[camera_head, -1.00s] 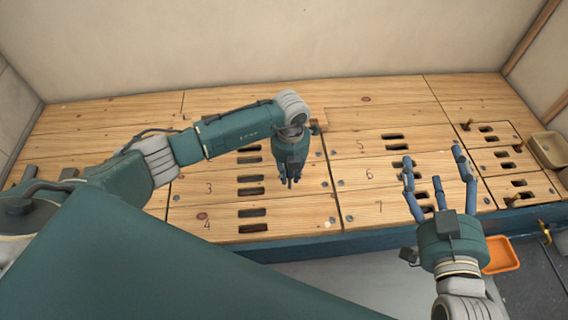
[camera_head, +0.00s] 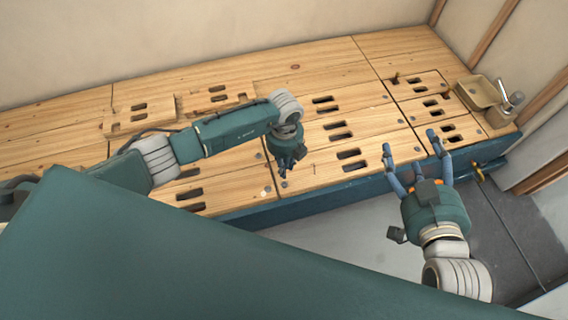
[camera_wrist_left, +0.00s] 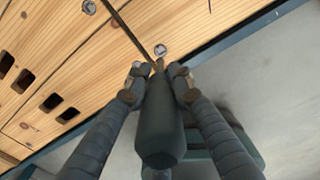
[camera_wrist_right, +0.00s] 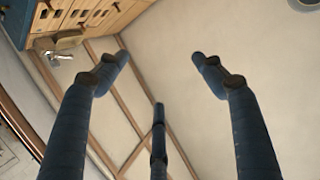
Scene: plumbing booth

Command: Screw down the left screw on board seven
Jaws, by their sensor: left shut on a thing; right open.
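My left gripper (camera_head: 286,170) is above the front row of wooden boards, near the seam at the left end of board seven (camera_head: 330,172). It is shut on a dark-handled tool, apparently a screwdriver (camera_wrist_left: 160,125), whose narrow tip points at the wood. In the left wrist view a round grey screw (camera_wrist_left: 160,50) lies just past the tip, beside a dark seam. I cannot tell whether the tip touches it. In the head view a screw (camera_head: 284,184) shows at board seven's front left corner, just below the gripper. My right gripper (camera_head: 418,160) is open and empty by the bench's front edge.
Other slotted boards (camera_head: 350,95) fill the bench. A loose board (camera_head: 138,117) lies at the back left. A tan tray (camera_head: 480,90) with a metal fitting stands at the far right. The blue front edge (camera_head: 330,196) drops to clear grey floor.

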